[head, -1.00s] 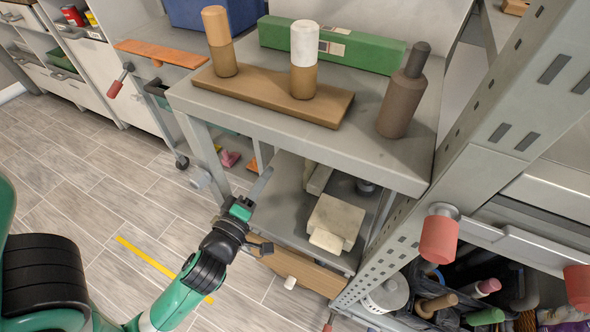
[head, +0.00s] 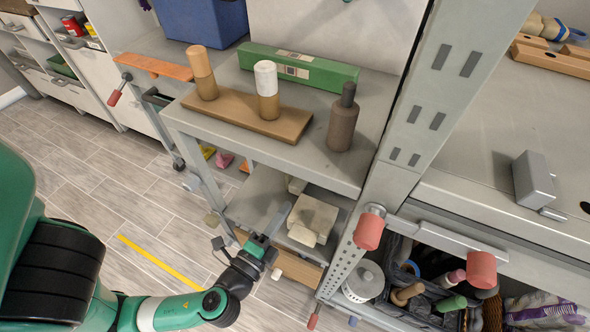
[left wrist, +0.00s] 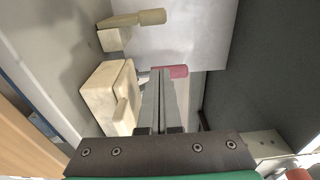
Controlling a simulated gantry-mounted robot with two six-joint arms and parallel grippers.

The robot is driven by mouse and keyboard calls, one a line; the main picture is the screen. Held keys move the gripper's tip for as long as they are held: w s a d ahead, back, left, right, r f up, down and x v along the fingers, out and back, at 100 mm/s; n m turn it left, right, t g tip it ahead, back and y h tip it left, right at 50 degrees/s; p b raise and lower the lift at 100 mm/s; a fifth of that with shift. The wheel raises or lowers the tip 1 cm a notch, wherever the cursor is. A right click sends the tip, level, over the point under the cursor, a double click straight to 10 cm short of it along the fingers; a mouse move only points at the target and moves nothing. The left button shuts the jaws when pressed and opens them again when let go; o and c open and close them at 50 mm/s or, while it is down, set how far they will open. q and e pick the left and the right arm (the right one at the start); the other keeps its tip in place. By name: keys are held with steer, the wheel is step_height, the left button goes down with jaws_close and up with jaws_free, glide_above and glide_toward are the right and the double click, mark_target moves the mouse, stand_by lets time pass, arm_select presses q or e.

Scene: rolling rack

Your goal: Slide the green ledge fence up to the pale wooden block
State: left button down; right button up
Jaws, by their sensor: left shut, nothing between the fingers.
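The green ledge fence, which I take to be the long green bar with a printed label (head: 332,77), lies along the back of the upper grey shelf. The pale wooden block (head: 314,217) sits on the lower shelf, with a smaller pale piece at its front. The block shows large in the left wrist view (left wrist: 98,100). My left gripper (head: 283,211) is shut and empty, just left of the block at the lower shelf. In the left wrist view its fingers (left wrist: 160,72) lie together right of the block, with a gap I cannot judge. My right gripper is not in view.
A wooden board (head: 245,118) with two pegs and a dark brown bottle (head: 342,124) stand in front of the green bar. A perforated grey post (head: 408,125) rises right of the shelves. A wooden rail (head: 295,267) edges the lower shelf. Floor is free at left.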

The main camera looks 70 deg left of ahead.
arm_select(q)
steer(key=w+b, duration=0.1)
steer(key=b, duration=0.1)
steer(key=w+a+f+b, duration=0.1)
steer(key=b, duration=0.1)
steer(key=shift+a, duration=0.1)
steer(key=x, duration=0.4)
steer(key=r+x, duration=0.1)
steer(key=x, duration=0.2)
steer(key=shift+w+a, duration=0.1)
steer(key=a, duration=0.2)
steer(key=s+a, duration=0.1)
steer(key=a, duration=0.1)
steer(key=shift+s+p, duration=0.15)
steer(key=shift+p, duration=0.2)
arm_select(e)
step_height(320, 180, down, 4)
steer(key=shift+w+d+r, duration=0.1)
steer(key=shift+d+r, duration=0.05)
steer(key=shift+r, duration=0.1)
arm_select(q)
steer(key=shift+d, duration=0.1)
